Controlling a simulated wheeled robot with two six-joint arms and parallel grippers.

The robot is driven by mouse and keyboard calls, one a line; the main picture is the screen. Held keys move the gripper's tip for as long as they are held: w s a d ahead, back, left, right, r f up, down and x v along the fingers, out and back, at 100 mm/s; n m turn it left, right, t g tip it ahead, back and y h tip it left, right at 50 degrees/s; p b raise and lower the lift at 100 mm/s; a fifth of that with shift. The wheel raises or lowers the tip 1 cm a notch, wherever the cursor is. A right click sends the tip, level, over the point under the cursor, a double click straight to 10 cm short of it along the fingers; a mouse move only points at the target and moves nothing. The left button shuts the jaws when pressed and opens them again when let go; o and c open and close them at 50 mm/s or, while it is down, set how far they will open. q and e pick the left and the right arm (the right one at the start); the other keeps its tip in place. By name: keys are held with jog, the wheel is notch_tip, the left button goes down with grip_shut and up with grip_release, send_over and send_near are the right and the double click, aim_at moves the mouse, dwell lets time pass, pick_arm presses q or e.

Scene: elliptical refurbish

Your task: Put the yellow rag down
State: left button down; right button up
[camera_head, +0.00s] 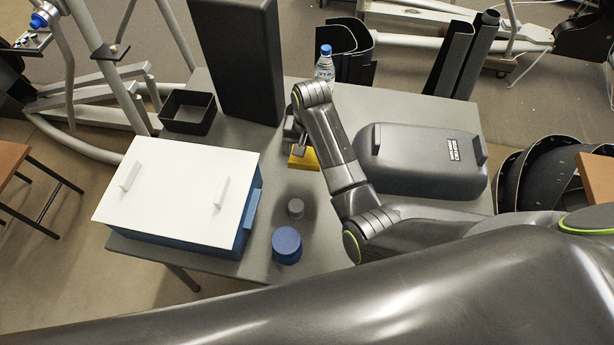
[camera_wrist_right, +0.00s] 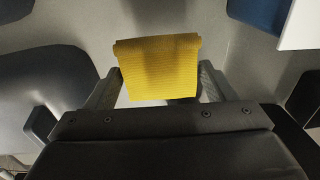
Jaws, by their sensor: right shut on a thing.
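The yellow rag (camera_head: 304,160) shows below my right gripper (camera_head: 298,145) in the head view, over the middle of the grey table (camera_head: 262,255). In the right wrist view the yellow rag (camera_wrist_right: 158,68) sits between the two fingers of my right gripper (camera_wrist_right: 160,88), which is shut on it. The rag looks like a folded, ribbed yellow block. I cannot tell whether its underside touches the table. My left gripper does not show in either view.
A blue box with a white lid (camera_head: 180,190) stands left of the rag, a grey case (camera_head: 420,160) to the right. A black open bin (camera_head: 188,112), a tall black box (camera_head: 236,60) and a water bottle (camera_head: 325,65) are behind.

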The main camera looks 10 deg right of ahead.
send_over(307, 178)
notch_tip(307, 178, down, 5)
jog(key=shift+d+r, duration=0.1)
jog(key=shift+f, duration=0.65)
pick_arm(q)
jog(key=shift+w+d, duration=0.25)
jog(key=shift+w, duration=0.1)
pick_arm(e)
jog(key=shift+f, duration=1.95)
jog(key=shift+c, duration=0.2)
jog(key=o, duration=1)
jog(key=shift+f, duration=0.1)
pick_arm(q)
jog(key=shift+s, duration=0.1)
pick_arm(e)
jog(key=shift+r, duration=0.6)
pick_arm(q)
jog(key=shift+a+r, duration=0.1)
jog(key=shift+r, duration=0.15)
pick_arm(e)
jog(key=r, duration=1.1)
jog(key=shift+s+d, duration=0.15)
jog(key=shift+d, duration=0.1)
